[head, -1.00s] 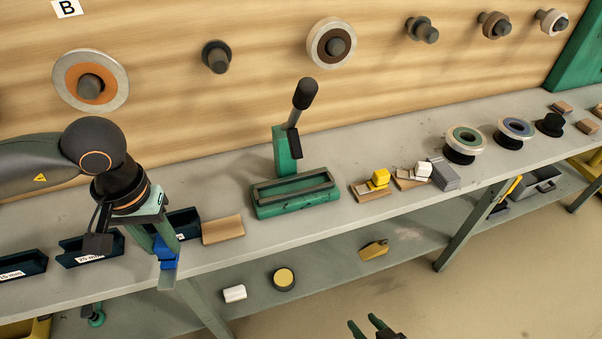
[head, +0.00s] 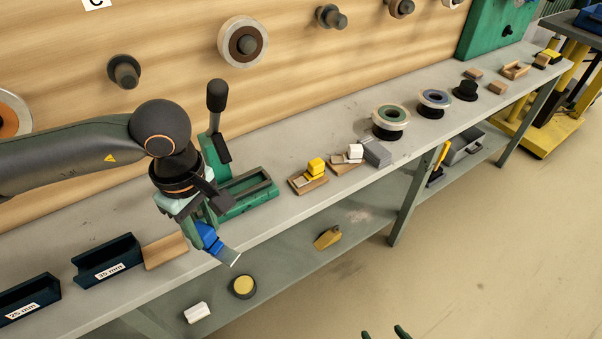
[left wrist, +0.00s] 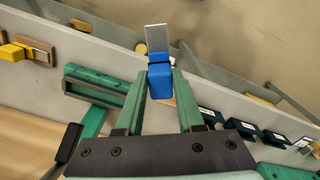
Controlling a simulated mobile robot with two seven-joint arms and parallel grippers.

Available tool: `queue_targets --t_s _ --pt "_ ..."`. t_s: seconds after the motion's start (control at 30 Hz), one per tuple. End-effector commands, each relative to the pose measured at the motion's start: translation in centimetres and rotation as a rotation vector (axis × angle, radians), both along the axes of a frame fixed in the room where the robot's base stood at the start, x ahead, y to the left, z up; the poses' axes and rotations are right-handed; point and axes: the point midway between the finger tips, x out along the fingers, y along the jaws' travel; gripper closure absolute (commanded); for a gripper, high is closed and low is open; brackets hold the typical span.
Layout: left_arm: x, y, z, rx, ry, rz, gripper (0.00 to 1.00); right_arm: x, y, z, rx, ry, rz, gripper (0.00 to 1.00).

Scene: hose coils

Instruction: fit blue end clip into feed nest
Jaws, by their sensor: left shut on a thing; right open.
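The blue end clip (head: 208,238) is a blue block with a flat grey tongue, held in my left gripper (head: 205,228). In the left wrist view the blue clip (left wrist: 160,84) sits between the two green fingertips, its grey tongue pointing away. The gripper is above the bench's front edge, in front of the green lever fixture (head: 248,202). Wooden blocks carry a yellow clip (head: 316,166) and a white clip (head: 354,151). I cannot tell which piece is the feed nest. My right gripper (head: 384,333) is open and empty at the bottom edge, only its fingertips showing.
The fixture's lever (head: 216,105) stands upright close behind my left wrist. Dark labelled bins (head: 107,262) and a tan board (head: 165,250) lie left. A grey block (head: 377,153) and spools (head: 390,118) stand right. A lower shelf (head: 285,262) holds loose parts.

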Motion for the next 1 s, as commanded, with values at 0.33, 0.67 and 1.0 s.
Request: queue_targets --t_s 0.33,0.67,1.0 --pt "-0.4 -0.7 -0.2 -0.004 -0.012 0.767 1.00 0.0 0.0 -0.5 0.000 -0.001 0.000 0.17" --pt "-0.7 -0.8 -0.4 -0.014 -0.020 1.521 1.00 0.1 0.0 -0.9 0.000 -0.002 0.000 0.17" --pt "-1.0 -0.3 -0.7 -0.018 -0.019 2.284 1.00 0.1 0.0 -1.3 0.000 -0.002 0.000 0.17"
